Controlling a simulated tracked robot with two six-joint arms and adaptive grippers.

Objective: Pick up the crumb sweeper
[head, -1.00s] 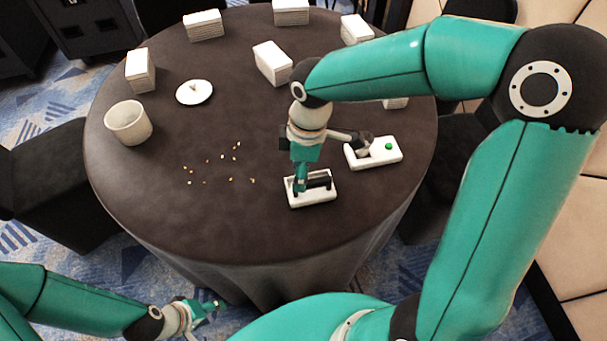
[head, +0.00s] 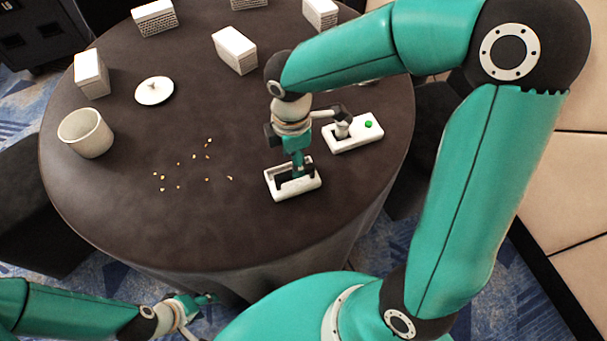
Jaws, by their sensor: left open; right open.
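The crumb sweeper (head: 282,194) looks like a low white open-topped case with dark parts inside, on the right front part of the round table. My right gripper (head: 297,178) points down right over it, its fingers at the case opening; it is open. The fingers partly hide the inside, and I cannot tell whether they touch it. Several small crumbs (head: 207,156) lie on the cloth to the left. My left gripper (head: 203,300) is open and empty, low in front of the table near its edge.
A white base with a green button (head: 368,125) stands just right of my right gripper. The front left cloth is clear.

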